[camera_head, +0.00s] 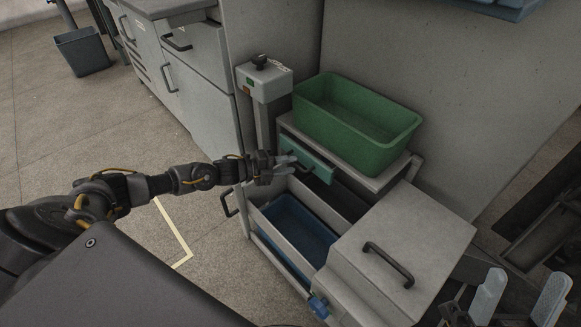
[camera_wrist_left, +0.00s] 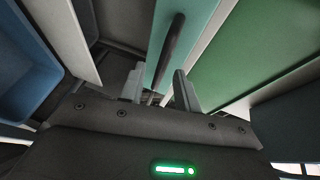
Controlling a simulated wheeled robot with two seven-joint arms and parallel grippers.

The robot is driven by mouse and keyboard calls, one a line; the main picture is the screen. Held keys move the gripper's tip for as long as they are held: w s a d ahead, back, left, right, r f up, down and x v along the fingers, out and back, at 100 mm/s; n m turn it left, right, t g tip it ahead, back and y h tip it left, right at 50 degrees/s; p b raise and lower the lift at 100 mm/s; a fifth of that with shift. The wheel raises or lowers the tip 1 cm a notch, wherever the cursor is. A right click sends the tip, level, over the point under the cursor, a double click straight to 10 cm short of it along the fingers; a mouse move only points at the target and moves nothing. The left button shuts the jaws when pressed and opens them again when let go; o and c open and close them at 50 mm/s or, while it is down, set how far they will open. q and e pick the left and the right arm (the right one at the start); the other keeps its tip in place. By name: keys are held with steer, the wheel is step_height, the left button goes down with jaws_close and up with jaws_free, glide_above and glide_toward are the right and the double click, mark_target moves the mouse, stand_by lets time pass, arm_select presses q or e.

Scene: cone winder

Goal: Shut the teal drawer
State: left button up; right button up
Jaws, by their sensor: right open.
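The teal drawer (camera_head: 318,168) is under the cabinet top that bears a green bin. Its front seems to stand out a little from the cabinet; how far is hard to tell. In the left wrist view the teal front (camera_wrist_left: 200,30) fills the upper middle, with its dark handle (camera_wrist_left: 172,48) across it. My left gripper (camera_head: 287,164) is at the drawer front, by the handle. Its fingers (camera_wrist_left: 158,80) are apart, with the handle's near end between or just beyond the tips; contact cannot be told. My right gripper (camera_head: 520,295) is open and empty at the lower right.
The green bin (camera_head: 356,130) stands on the cabinet above the drawer. Below, a grey drawer (camera_head: 264,232) holding a blue tray (camera_head: 296,226) is open. A grey box with a dark handle (camera_head: 389,262) is to the right. A switch post (camera_head: 264,84) stands behind my left gripper.

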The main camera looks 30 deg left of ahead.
arm_select(q)
steer(key=shift+w+d+f, duration=0.1)
steer(key=shift+w+d, duration=0.3)
jaws_close()
